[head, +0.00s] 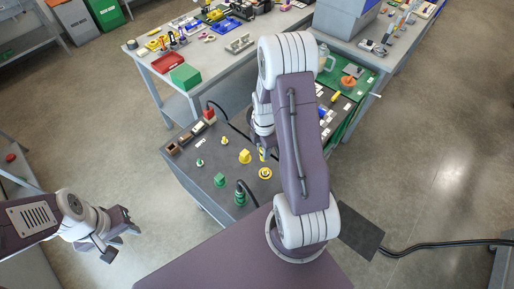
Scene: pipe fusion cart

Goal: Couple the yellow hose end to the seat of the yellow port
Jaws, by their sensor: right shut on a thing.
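The yellow port (265,173) is a yellow ring on the dark cart top (205,180), with a darker centre. My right gripper (262,147) points down above the cart, partly hidden by my own arm. It is shut on the yellow hose end (262,155), a small yellow and dark piece just behind the port in the picture. The hose end appears above the port and apart from it; its exact height is hard to tell. My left gripper (122,236) is open and empty at the lower left, over the floor, away from the cart.
A yellow block (245,156) stands left of the port. A cluttered grey table (150,75) stands behind.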

